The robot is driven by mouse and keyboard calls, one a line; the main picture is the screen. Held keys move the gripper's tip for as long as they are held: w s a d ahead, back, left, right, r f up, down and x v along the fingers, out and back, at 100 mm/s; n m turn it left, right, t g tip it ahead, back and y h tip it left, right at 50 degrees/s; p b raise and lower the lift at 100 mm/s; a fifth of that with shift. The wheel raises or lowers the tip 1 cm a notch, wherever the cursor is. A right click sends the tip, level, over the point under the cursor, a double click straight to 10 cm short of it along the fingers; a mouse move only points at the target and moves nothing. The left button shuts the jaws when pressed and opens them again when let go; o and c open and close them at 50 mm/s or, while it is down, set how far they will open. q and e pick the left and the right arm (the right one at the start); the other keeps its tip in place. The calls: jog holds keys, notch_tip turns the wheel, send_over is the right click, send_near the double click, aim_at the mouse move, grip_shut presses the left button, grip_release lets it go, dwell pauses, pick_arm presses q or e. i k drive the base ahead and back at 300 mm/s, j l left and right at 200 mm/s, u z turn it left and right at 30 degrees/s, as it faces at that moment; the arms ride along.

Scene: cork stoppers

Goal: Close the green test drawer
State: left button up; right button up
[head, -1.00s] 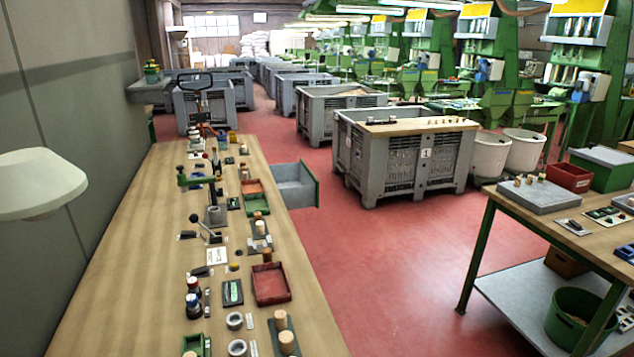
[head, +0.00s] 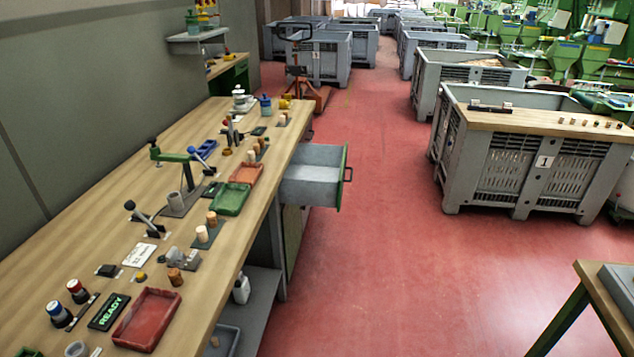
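The green test drawer (head: 312,190) sticks out from the right side of the long wooden workbench (head: 190,285). It is pulled open, with a grey inside that looks empty. Its green front (head: 343,182) is seen nearly edge-on and carries a dark handle (head: 349,174) on its outer face. Neither of my grippers shows in the head view.
The bench top holds a red tray (head: 147,320), a green tray (head: 231,199), a green lever press (head: 172,157) and several corks. Grey crates (head: 530,160) stand at the right. A table corner (head: 600,290) is at lower right. The red floor (head: 380,270) between is clear.

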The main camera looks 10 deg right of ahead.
aim_at(314, 176)
jog(key=i+l, duration=0.1)
jog(key=l, duration=0.35)
jog(key=i+l, duration=0.1)
jog(key=l, duration=0.35)
jog(key=i+l, duration=0.1)
jog(key=l, duration=0.35)
jog(key=i+l+u, duration=0.15)
jog(key=i, duration=0.35)
jog(key=i+l+u, duration=0.15)
jog(key=i, duration=0.3)
jog(key=i+l+u, duration=0.15)
jog(key=i, duration=0.3)
jog(key=l, duration=0.1)
